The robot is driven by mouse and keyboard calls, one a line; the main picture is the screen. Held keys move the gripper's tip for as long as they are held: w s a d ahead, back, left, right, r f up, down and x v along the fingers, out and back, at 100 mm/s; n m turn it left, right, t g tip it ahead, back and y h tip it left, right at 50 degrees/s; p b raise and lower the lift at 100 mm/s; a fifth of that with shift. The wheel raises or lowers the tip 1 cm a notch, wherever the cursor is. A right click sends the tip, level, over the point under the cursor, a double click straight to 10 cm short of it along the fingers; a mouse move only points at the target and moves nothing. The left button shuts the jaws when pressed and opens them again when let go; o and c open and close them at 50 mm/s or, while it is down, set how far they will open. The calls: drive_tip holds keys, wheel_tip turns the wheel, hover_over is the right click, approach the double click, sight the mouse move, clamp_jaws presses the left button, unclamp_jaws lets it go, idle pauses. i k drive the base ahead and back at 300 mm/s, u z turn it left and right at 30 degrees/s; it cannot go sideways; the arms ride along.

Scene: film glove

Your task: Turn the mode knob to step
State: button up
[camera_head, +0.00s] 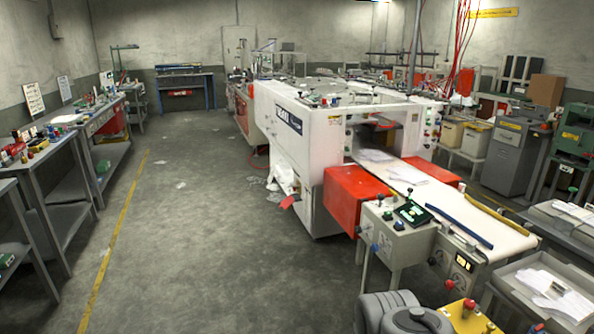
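A grey control box (398,236) stands at the near end of the white machine, beside the conveyor. It carries a dark panel with a green screen (411,212) and several small knobs and buttons, among them a blue knob (375,247) on its front. To its right is a panel with a lit yellow display (463,260) and a round dial-like plate below. The labels are too small to read, so I cannot tell which control is the mode knob or where it points. My gripper is not in view. Rounded grey parts at the bottom edge look like my arm.
The white machine (290,135) with red guards (352,198) fills the centre. Its conveyor (455,205) runs toward the lower right. A yellow box with a red button (468,305) and a tray of papers (548,290) are at lower right. The floor (200,240) at left is clear.

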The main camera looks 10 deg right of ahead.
sight(381, 197)
drive_tip(key=i, duration=3.9)
drive_tip(key=u, duration=0.05)
